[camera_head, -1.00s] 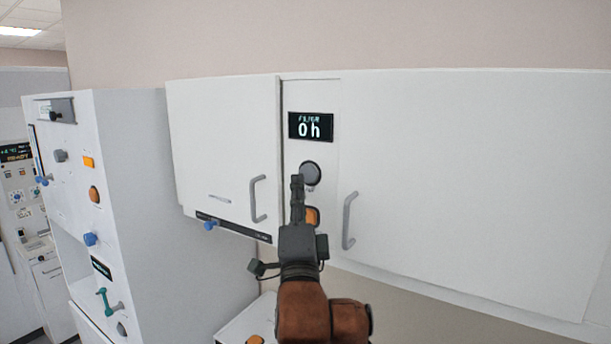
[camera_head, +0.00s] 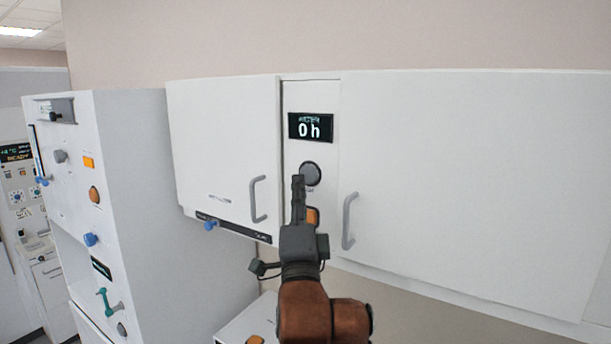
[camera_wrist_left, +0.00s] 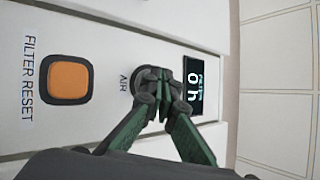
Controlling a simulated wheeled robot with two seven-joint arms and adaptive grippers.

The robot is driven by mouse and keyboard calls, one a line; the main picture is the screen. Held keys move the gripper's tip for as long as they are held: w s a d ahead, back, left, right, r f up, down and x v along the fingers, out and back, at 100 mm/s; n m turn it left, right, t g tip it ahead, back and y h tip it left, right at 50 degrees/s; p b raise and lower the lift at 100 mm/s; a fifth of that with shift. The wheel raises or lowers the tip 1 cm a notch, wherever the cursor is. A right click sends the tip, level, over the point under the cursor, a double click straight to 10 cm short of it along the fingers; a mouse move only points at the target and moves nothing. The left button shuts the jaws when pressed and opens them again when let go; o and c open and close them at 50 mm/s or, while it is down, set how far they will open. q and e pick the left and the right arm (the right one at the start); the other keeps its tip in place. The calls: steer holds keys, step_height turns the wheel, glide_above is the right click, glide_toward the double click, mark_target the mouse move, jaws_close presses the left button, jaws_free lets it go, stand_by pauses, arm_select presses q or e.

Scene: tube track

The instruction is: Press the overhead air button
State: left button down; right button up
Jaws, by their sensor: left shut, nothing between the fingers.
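The air button is a round dark grey knob (camera_head: 311,173) on the narrow white panel between two overhead cabinet doors. In the left wrist view the label "AIR" stands beside it, and my fingertips cover most of the button. My left gripper (camera_head: 298,180) is shut and empty, pointing up with its tips at the button's lower left edge in the head view. In the left wrist view the shut gripper (camera_wrist_left: 152,78) lies over the button; I cannot tell whether it touches. My right gripper is not in view.
The orange filter reset button (camera_wrist_left: 68,80) is beside the air button. A display (camera_head: 311,127) reading "0 h" is above it. Door handles (camera_head: 258,199) and (camera_head: 349,221) flank the panel. A white cabinet with knobs (camera_head: 150,200) stands at left.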

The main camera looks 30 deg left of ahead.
arm_select(q)
steer(key=shift+w, duration=0.3)
steer(key=shift+w, duration=0.3)
stand_by(0.5)
steer(key=shift+s, duration=0.15)
steer(key=shift+s+p, duration=0.45)
steer(key=shift+s, duration=0.15)
steer(key=s+p, duration=0.2)
steer(key=s, duration=0.4)
steer(key=shift+a, duration=0.25)
stand_by(0.4)
